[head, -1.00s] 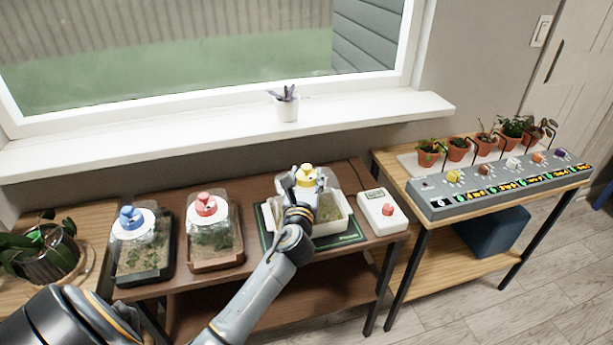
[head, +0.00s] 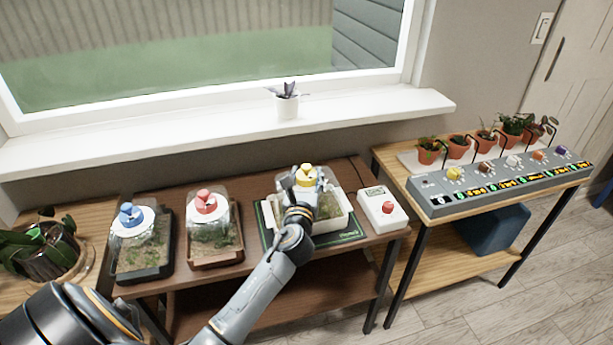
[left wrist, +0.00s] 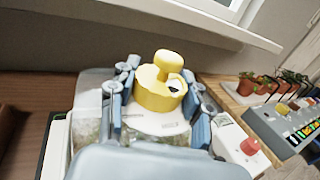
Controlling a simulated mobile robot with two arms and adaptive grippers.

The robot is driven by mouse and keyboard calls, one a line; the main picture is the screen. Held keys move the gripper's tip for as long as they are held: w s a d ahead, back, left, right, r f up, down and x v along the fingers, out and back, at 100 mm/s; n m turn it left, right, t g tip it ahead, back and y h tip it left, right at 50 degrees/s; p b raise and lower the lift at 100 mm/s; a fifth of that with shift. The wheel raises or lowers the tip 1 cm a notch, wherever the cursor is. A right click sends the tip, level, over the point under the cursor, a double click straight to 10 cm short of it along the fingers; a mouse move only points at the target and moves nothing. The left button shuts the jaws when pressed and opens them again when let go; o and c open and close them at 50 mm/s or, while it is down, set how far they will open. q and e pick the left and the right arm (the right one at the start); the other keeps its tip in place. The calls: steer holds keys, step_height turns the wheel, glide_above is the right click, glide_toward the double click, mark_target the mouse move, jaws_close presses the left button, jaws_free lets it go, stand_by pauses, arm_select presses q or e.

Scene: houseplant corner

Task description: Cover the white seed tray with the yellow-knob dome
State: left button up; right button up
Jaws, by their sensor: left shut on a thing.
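The yellow-knob dome (left wrist: 92,133) is clear with a white top; its yellow knob (head: 306,175) also shows in the left wrist view (left wrist: 157,93). My left gripper (head: 302,184) is shut on the yellow knob, with its fingers on either side of it in the left wrist view (left wrist: 158,100). The dome is over the white seed tray (head: 342,219), which stands on a green mat (head: 345,238). My gripper and arm hide part of the dome and tray, so I cannot tell whether the dome's rim touches the tray all round. My right gripper is not in view.
To the left stand a blue-knob dome (head: 130,222) on a dark tray and a red-knob dome (head: 206,208) on a brown tray. A white box with a red button (head: 382,208) stands close on the right. A windowsill (head: 200,140) runs behind.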

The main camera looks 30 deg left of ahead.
arm_select(q)
steer(key=shift+f, duration=0.15)
steer(key=shift+f+b, duration=0.6)
steer(key=shift+f, duration=0.15)
stand_by(0.3)
steer(key=o, duration=1.3)
steer(key=shift+f, duration=0.1)
